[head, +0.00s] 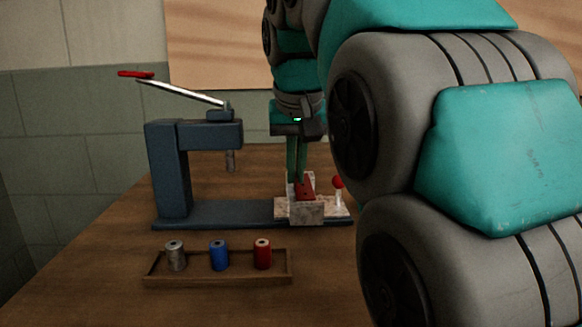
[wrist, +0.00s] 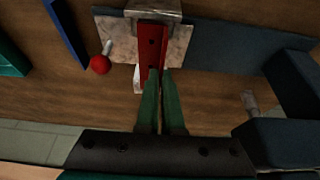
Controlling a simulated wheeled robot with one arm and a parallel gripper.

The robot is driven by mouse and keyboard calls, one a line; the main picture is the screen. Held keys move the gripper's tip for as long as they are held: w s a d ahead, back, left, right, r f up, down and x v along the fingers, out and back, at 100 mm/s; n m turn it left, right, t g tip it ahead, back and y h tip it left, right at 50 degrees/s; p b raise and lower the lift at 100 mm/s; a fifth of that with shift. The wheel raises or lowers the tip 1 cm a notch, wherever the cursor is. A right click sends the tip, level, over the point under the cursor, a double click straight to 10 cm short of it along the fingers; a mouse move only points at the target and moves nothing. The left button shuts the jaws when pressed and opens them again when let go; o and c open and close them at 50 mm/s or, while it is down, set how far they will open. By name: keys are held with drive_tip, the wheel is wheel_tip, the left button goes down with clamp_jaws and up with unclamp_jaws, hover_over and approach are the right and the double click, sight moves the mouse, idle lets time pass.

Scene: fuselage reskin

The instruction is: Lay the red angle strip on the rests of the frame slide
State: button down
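The red angle strip (head: 304,188) is in the pale, mottled frame slide (head: 306,211) at the right end of the blue press base. In the wrist view the strip (wrist: 152,42) shows small dark holes and reaches from the slide's grey block (wrist: 154,9) toward my gripper. My gripper (wrist: 160,72) points down, its two green fingers close together on the near end of the strip, with red between the tips. It also shows in the head view (head: 298,178). The fingers partly hide the rests, so I cannot tell whether the strip touches them.
A red-knobbed pin (head: 338,183) stands beside the slide. The blue press (head: 168,170) with its red-tipped lever rises at left. A wooden tray (head: 216,281) with grey, blue and red spools sits in front. A blue strip (wrist: 66,30) lies on the table in the wrist view.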

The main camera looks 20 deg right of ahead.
drive_tip(key=shift+f, duration=0.15)
drive_tip(key=c, duration=1.5)
unclamp_jaws()
drive_tip(key=o, duration=0.5)
